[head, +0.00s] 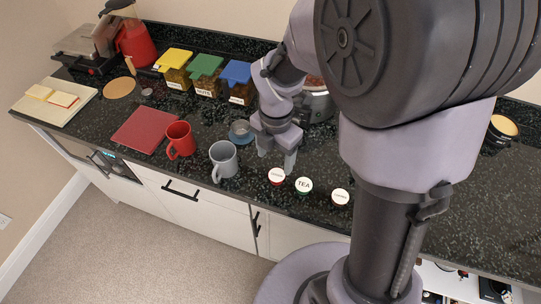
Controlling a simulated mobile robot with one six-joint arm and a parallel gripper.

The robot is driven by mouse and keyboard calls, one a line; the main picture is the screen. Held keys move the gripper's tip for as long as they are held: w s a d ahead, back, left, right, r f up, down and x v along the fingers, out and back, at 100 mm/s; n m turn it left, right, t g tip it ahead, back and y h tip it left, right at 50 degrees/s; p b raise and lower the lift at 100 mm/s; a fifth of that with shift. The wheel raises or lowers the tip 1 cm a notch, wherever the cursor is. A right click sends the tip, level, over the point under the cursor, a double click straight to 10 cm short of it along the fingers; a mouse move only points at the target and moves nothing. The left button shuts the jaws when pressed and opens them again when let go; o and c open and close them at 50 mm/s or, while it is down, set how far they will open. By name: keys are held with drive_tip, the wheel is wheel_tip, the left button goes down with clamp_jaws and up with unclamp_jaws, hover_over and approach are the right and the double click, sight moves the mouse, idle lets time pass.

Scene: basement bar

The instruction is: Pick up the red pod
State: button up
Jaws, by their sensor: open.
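The red pod (277,176) is a small round pod with a white labelled top. It stands on the dark counter near the front edge, leftmost in a row of three pods. The green pod (303,185), with "TEA" on its top, is just right of it. A third pod (340,197) with a white top and reddish side is further right. My gripper (276,162) points down with its fingers apart and nothing seen between them. It appears just behind the red pod; its exact height above the counter is hard to tell.
A grey mug (223,160) and red mug (180,139) stand left of my gripper. A small blue-grey cup (241,131) is close behind-left, and a pot (318,104) is behind. A red board (146,129) and lidded jars lie further left. Counter between pods and grey mug is clear.

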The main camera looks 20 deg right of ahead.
sight(277, 175)
wheel_tip(277, 175, down, 3)
drive_tip(key=shift+b, duration=0.35)
drive_tip(key=f+b, duration=0.2)
drive_tip(key=f, duration=0.1)
drive_tip(key=f+b, duration=0.1)
drive_tip(key=f, duration=0.1)
drive_tip(key=shift+d+f, duration=0.25)
drive_tip(key=shift+d, duration=0.05)
drive_tip(key=shift+r, duration=0.2)
drive_tip(key=shift+c, duration=0.9)
drive_tip(key=c, duration=1.2)
drive_tip(key=shift+o, duration=0.2)
